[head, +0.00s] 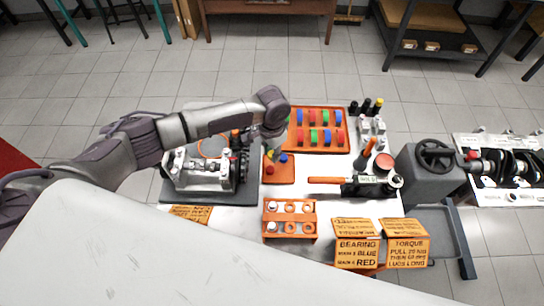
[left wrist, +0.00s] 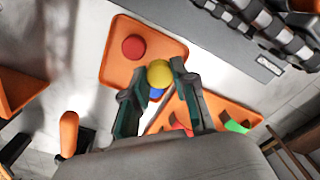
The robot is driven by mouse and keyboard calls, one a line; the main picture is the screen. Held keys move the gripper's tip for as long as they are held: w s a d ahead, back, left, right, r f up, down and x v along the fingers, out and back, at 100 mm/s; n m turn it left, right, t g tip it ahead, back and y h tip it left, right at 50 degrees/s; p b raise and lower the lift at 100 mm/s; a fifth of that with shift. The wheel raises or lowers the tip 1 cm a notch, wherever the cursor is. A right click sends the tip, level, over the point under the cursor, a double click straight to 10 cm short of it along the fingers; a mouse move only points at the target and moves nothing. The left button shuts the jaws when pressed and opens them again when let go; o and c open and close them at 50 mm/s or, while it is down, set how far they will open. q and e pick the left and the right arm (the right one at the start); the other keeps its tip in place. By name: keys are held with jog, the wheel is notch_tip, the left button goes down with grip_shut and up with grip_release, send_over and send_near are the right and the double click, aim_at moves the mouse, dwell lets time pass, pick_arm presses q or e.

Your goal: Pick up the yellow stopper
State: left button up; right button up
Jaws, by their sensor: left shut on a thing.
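The yellow stopper (left wrist: 160,73) is a round yellow knob between the fingertips of my left gripper (left wrist: 153,82) in the left wrist view. The fingers are closed on it, over or just above a small orange tray (left wrist: 168,48); I cannot tell whether it is clear of the tray. A red stopper (left wrist: 134,48) sits on the tray, and a blue stopper (left wrist: 156,93) shows just beside the yellow one, partly hidden. In the head view my left gripper (head: 271,148) reaches down at the back edge of this tray (head: 277,177). My right gripper is not in view.
The engine block (head: 203,170) stands left of the tray. A larger orange tray (head: 333,146) with several coloured parts lies behind it. An orange rack (head: 290,227) is in front. A torque wrench (head: 350,184) and orange instruction cards (head: 357,252) are to the right.

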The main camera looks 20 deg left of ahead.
pick_arm(q)
jog(key=w+d+r+b, duration=0.5)
jog(key=w+d+r, duration=0.2)
jog(key=d+r, duration=0.1)
jog(key=shift+d, duration=0.65)
